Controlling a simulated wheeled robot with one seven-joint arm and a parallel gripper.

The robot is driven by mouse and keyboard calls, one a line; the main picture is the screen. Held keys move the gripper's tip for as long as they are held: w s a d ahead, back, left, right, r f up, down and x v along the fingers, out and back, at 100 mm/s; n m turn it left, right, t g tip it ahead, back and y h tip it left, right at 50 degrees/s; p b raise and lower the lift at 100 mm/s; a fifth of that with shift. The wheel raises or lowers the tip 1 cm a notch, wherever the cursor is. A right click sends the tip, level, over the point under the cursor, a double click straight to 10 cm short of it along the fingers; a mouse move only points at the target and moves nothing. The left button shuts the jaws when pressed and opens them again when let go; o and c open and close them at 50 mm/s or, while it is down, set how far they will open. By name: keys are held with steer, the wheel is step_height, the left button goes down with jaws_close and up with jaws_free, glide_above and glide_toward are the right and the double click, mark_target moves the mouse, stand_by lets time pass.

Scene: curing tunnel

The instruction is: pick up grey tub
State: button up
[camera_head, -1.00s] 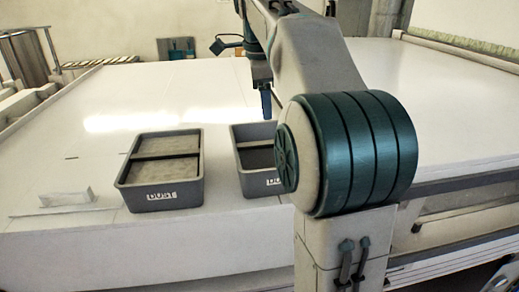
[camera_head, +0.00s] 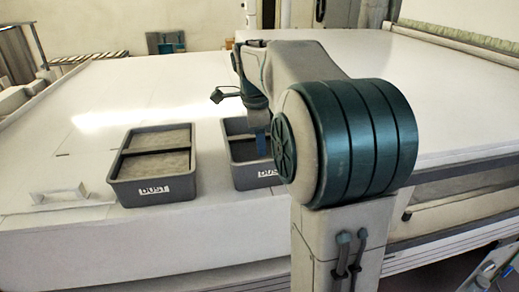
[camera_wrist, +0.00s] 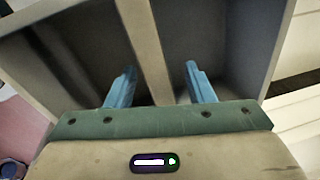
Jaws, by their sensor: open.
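Two grey tubs marked DUST stand side by side on the white surface. The left grey tub (camera_head: 153,190) has a crossbar and holds a greyish sheet or fill. The right grey tub (camera_head: 240,184) is partly hidden behind my arm. My gripper (camera_head: 261,146) is at the right tub, its blue fingers reaching down at the opening. In the wrist view my gripper (camera_wrist: 160,72) is open, with one finger on each side of the tub's pale middle divider (camera_wrist: 146,45). The fingers look apart from the divider. The compartments on both sides look dark and empty.
A small white bracket-like piece (camera_head: 58,195) lies left of the tubs. The white surface (camera_head: 330,45) is wide and clear behind them. The surface's front edge runs close in front of the tubs. A blue-green object (camera_head: 166,43) is at the far back.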

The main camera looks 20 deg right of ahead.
steer(key=shift+w+f, duration=0.1)
steer(key=shift+f, duration=0.5)
jaws_close()
steer(key=shift+r, duration=0.15)
